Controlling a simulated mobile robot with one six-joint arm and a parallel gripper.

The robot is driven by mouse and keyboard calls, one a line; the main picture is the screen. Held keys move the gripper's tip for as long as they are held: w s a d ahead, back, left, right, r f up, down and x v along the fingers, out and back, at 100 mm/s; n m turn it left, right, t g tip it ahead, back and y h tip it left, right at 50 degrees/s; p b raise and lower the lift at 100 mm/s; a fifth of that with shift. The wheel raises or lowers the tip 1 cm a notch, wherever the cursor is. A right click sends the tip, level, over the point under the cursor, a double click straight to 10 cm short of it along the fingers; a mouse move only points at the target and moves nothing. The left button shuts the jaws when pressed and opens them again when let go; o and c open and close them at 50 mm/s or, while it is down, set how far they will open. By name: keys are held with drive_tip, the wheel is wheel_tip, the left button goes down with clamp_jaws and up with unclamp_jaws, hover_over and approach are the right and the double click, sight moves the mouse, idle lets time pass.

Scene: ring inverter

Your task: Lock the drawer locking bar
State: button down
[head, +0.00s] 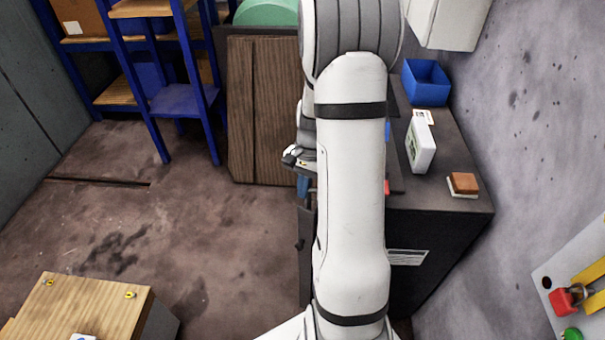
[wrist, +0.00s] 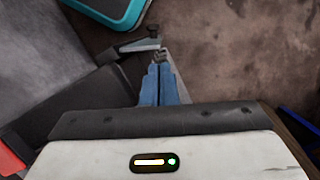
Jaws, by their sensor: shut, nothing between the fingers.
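My gripper (wrist: 160,72) is shut, with its blue fingers together and nothing between them. In the head view its blue fingertips (head: 303,187) show just left of my arm, beside the dark drawer cabinet (head: 440,225). In the wrist view a grey metal piece with a dark knob (wrist: 153,38) lies right beyond the fingertips; I cannot tell whether they touch. It may be part of the locking bar. In the head view a dark upright strip with a small knob (head: 299,245) runs along the cabinet's left edge. My arm hides most of the cabinet front.
Brown boards (head: 262,110) and blue shelving (head: 185,98) stand behind left. A wooden-topped box (head: 85,300) is at front left. The floor between is clear.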

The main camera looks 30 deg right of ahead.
drive_tip(key=shift+x, duration=1.15)
